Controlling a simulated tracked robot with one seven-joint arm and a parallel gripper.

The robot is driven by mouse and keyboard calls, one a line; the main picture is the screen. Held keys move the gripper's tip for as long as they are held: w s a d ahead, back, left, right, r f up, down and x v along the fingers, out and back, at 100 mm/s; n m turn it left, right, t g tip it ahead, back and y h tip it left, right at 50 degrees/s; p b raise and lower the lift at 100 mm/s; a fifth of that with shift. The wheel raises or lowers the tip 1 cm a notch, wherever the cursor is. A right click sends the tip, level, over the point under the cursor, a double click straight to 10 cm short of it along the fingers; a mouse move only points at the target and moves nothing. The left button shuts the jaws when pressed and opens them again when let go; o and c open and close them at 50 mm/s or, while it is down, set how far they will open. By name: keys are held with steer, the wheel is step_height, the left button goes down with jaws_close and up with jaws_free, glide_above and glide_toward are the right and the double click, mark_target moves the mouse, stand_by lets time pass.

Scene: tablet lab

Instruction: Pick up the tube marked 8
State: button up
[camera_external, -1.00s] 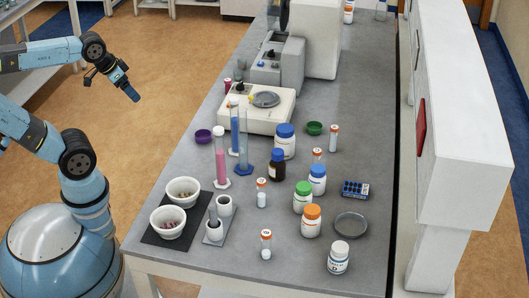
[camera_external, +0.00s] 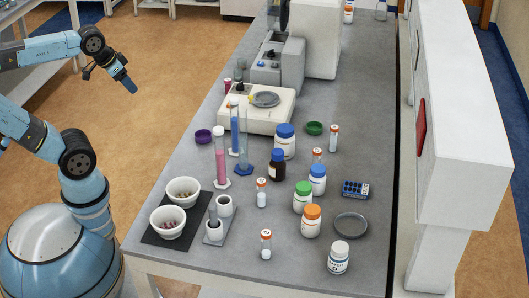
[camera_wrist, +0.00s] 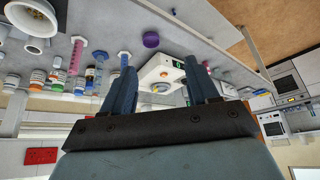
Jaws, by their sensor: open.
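Several small white tubes with orange-marked caps stand on the grey bench in the external view. One tube (camera_external: 266,245) is at the front and another tube (camera_external: 262,193) stands behind it. A third tube (camera_external: 334,139) stands farther back on the right. Another tube (camera_external: 317,156) is partly hidden behind a blue-capped bottle. The cap marks are too small for me to tell which is 8. My gripper (camera_external: 130,86) is raised left of the bench, over the floor and well away from the tubes. In the wrist view my gripper (camera_wrist: 161,66) is open, with nothing between its fingers.
Two white bowls (camera_external: 184,190) and a mortar stand at the bench's near left. Tall pink (camera_external: 221,160) and blue cylinders, a brown bottle (camera_external: 277,166) and a balance (camera_external: 257,108) stand farther back. Capped jars crowd around the tubes. A grey dish (camera_external: 351,225) lies at right.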

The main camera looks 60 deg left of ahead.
steer(key=w+d+r+m+t+y, duration=0.2)
steer(key=w+d+r+m, duration=0.3)
steer(key=w+d+m, duration=0.6)
steer(key=w+d+m+t, duration=0.2)
steer(key=w+d+m, duration=0.3)
steer(key=d+m, duration=0.55)
steer(key=s+d+f+m+t+h, duration=0.1)
steer(key=s+d+m+h, duration=0.25)
steer(key=d+m, duration=0.55)
steer(key=s+d+m+h, duration=0.3)
steer(key=s+d+m, duration=0.15)
steer(key=d, duration=0.95)
steer(key=s+d+f+m+t+h, duration=0.1)
steer(key=s+d+m+h, duration=0.2)
steer(key=d+m, duration=0.6)
steer(key=n, duration=0.1)
glide_toward(266, 240)
steer(key=shift+g, duration=0.3)
steer(key=w, duration=0.2)
steer(key=w+d, duration=0.2)
steer(key=w, duration=0.1)
steer(key=shift+w+f, duration=0.3)
steer(key=shift+f, duration=0.1)
steer(key=shift+r+x, duration=0.15)
steer(key=shift+x, duration=1.25)
steer(key=shift+r+x, duration=0.1)
steer(key=shift+x, duration=1.25)
steer(key=shift+w, duration=0.15)
